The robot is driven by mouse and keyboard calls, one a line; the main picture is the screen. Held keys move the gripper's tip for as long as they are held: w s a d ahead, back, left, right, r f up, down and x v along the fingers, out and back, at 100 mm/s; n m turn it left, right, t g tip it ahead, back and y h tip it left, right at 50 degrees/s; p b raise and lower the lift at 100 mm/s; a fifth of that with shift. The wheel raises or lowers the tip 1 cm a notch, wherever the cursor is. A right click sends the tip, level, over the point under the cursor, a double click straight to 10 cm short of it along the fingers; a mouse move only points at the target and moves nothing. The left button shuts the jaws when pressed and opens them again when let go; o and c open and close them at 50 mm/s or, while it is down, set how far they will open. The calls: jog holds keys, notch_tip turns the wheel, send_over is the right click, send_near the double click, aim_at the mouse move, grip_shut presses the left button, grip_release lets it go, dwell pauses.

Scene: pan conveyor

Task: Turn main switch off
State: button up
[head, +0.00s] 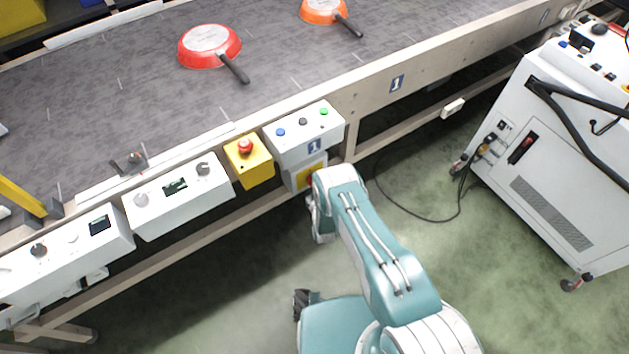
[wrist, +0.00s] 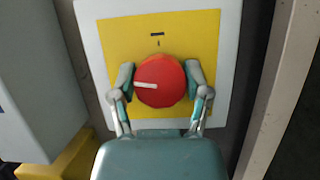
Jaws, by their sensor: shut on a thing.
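The main switch is a round red knob (wrist: 165,88) on a yellow plate (wrist: 118,40) set in a pale box (wrist: 229,60), seen in the wrist view. A white bar on the knob lies nearly level and points left. My gripper (wrist: 160,85) has one finger on each side of the knob and is shut on it. In the head view the yellow plate (head: 312,172) shows below the button box on the conveyor's side. My gripper (head: 318,185) reaches it there, and my arm hides most of the knob.
A button box (head: 299,140) and a yellow emergency stop box (head: 248,170) sit above and left of the switch. The conveyor (head: 130,80) carries a red pan (head: 208,45) and an orange pan (head: 322,10). A white cabinet (head: 520,170) stands right, with a cable on the floor.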

jog(key=shift+s+a+f+n, duration=0.15)
jog(key=shift+a+f+n, duration=0.1)
jog(key=shift+n, duration=0.45)
jog(key=o, duration=1.1)
jog(key=shift+o, duration=0.2)
jog(key=shift+a, duration=0.1)
jog(key=shift+r, duration=0.1)
jog(key=s+d, duration=0.2)
jog(key=s, duration=0.9)
jog(key=shift+s+d+f, duration=0.3)
jog(key=shift+f, duration=0.1)
